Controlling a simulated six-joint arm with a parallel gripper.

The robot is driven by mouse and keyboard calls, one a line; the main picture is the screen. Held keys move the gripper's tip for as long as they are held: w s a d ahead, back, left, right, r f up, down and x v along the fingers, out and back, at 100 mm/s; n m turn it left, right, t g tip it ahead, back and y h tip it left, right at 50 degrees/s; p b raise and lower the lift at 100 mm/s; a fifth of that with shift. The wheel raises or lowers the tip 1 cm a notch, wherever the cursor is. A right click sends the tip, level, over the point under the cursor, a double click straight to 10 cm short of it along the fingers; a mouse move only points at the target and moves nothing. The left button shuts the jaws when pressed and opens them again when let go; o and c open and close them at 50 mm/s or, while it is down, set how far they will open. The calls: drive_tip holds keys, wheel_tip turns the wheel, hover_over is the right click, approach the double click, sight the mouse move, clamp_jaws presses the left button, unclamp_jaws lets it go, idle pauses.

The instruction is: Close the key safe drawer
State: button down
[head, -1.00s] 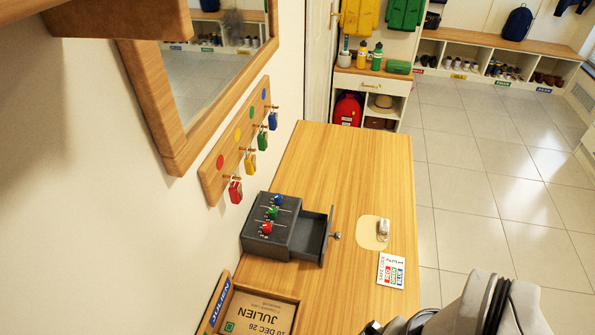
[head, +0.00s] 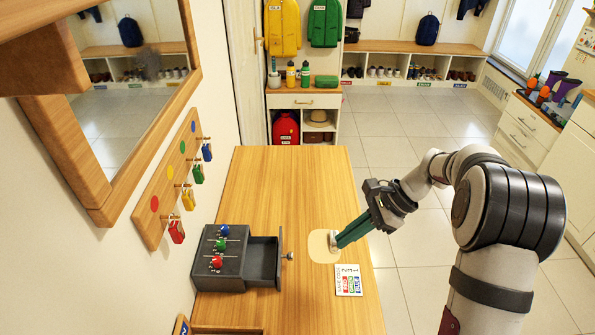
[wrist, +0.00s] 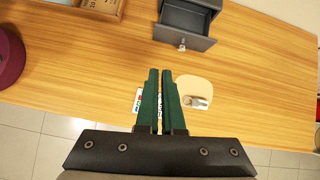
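The key safe (head: 216,272) is a dark grey box on the wooden table, with blue, green and red dials on top. Its drawer (head: 264,262) is pulled out to the right and looks empty. A round metal knob (head: 290,256) sits on the drawer front; in the wrist view the knob (wrist: 182,45) is beyond my fingertips. My gripper (head: 340,241) has green fingers and hangs over the table right of the drawer, apart from it. In the wrist view the fingers (wrist: 159,71) are close together with a thin gap and nothing held.
A beige pad (head: 318,247) with a small metal item (wrist: 197,101) lies near my fingertips. A code card (head: 348,280) lies in front of it. Coloured padlocks hang on a wall rack (head: 166,190) at left. The table's far part is clear.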

drive_tip(key=w+d+f+m+y, duration=0.1)
drive_tip(key=w+d+f+m, duration=0.1)
drive_tip(key=w+f, duration=0.3)
drive_tip(key=shift+t, duration=0.3)
drive_tip(key=x, duration=0.6)
drive_tip(key=s+x, duration=0.1)
drive_tip(key=x, duration=0.3)
drive_tip(key=shift+d+f, duration=0.1)
drive_tip(key=shift+f, duration=0.1)
drive_tip(key=shift+w+a, duration=0.1)
drive_tip(key=shift+a, duration=1.75)
hover_over(270, 265)
drive_tip(key=shift+r, duration=0.1)
